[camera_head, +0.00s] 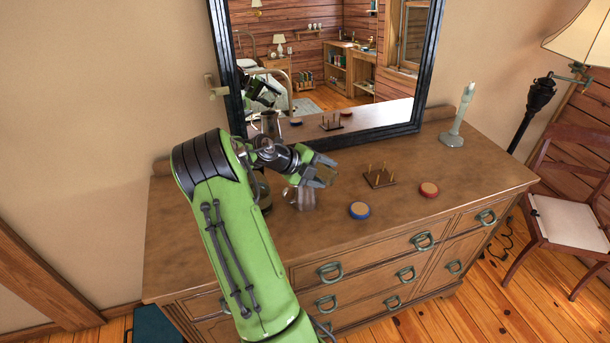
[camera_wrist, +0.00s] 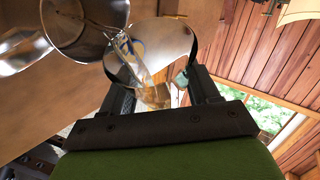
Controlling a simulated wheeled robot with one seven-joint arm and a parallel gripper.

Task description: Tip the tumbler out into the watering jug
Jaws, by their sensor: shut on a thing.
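The watering jug (camera_head: 302,200) is a shiny metal vessel standing on the dresser, just below my gripper (camera_head: 322,168). The wrist view shows its open mouth and metal side (camera_wrist: 75,30) at the upper left. My gripper is shut on the clear tumbler (camera_head: 325,177), holding it above the dresser. In the wrist view the tumbler (camera_wrist: 150,75) sits between the fingers, tilted, its rim close to the jug's mouth. Whether they touch, I cannot tell. Amber and pale patches show through the glass; I cannot tell whether they are contents or background.
On the dresser (camera_head: 400,208) are a blue-rimmed disc (camera_head: 360,210), a red disc (camera_head: 429,189), a pegged board (camera_head: 380,177) and a pale candlestick (camera_head: 457,120). A dark vessel (camera_head: 264,192) is partly hidden by my arm. A black-framed mirror (camera_head: 428,80) stands behind. The dresser's right side has free room.

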